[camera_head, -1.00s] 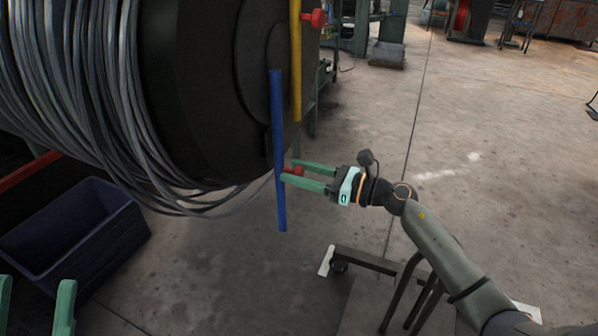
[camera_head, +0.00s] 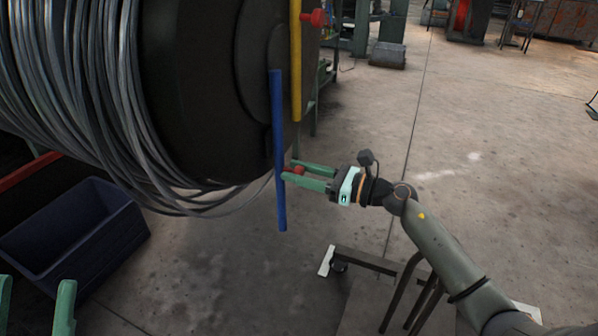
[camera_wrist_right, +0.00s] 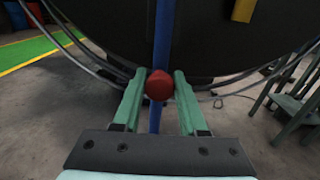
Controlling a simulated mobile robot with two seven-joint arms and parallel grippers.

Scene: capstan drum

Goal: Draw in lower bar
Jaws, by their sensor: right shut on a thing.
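The lower bar is a blue upright bar (camera_head: 278,130) in front of the dark capstan drum (camera_head: 195,90); it also shows in the right wrist view (camera_wrist_right: 163,45). A red knob (camera_head: 298,170) sits at the blue bar's lower part. My right gripper (camera_head: 290,171) is shut on the red knob, which shows between the green fingers in the right wrist view (camera_wrist_right: 159,85). A yellow bar (camera_head: 295,60) with its own red knob (camera_head: 317,18) stands higher up. My left gripper (camera_head: 35,305) shows only its green fingertips at the lower left, apart and with nothing seen between them.
Grey wire coils (camera_head: 75,90) wrap the drum, and loose strands hang below it. A dark blue bin (camera_head: 75,240) stands on the floor at the left. The concrete floor right of the drum is mostly clear.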

